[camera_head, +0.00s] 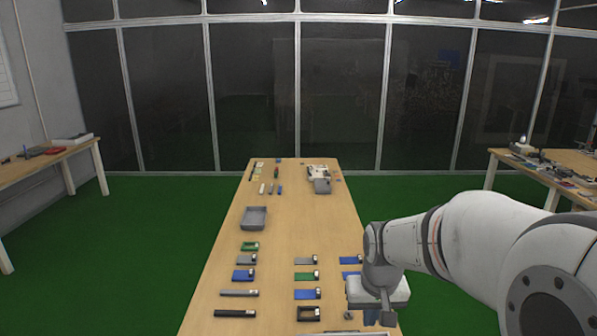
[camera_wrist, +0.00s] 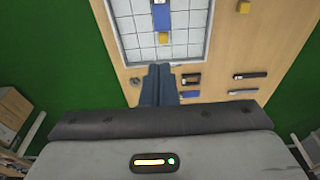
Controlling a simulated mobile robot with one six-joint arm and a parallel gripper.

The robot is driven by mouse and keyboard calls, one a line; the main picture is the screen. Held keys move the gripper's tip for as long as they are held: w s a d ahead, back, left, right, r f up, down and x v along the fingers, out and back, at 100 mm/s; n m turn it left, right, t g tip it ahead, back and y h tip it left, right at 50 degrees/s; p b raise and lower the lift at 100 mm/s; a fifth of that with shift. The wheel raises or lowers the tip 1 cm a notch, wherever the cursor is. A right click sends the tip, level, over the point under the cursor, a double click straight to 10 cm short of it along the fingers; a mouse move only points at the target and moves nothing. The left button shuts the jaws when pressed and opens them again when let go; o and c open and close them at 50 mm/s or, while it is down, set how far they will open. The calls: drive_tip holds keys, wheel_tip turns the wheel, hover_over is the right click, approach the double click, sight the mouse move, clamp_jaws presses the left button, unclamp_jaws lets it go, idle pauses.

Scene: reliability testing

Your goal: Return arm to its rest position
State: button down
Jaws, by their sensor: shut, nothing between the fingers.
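My arm (camera_head: 465,235) reaches in from the right in the head view, with its wrist above the near right part of the wooden table (camera_head: 225,285). In the wrist view my gripper (camera_wrist: 160,69) shows as two blue-grey fingers pressed together, with nothing between them. In the head view the fingers are mostly hidden by the wrist.
A grey bin (camera_head: 254,217) stands mid-table. Several blue, green and black parts lie in rows nearby, including a black part (camera_head: 308,313). A white device (camera_head: 319,178) stands at the far end. Side tables stand left (camera_head: 45,160) and right (camera_head: 540,168). Green floor between is clear.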

drive_tip(key=s+r, duration=0.2)
drive_tip(key=s, duration=0.5)
drive_tip(key=s+r+t, duration=0.1)
drive_tip(key=s+r, duration=0.2)
drive_tip(key=s, duration=0.5)
drive_tip(key=shift+d, duration=0.15)
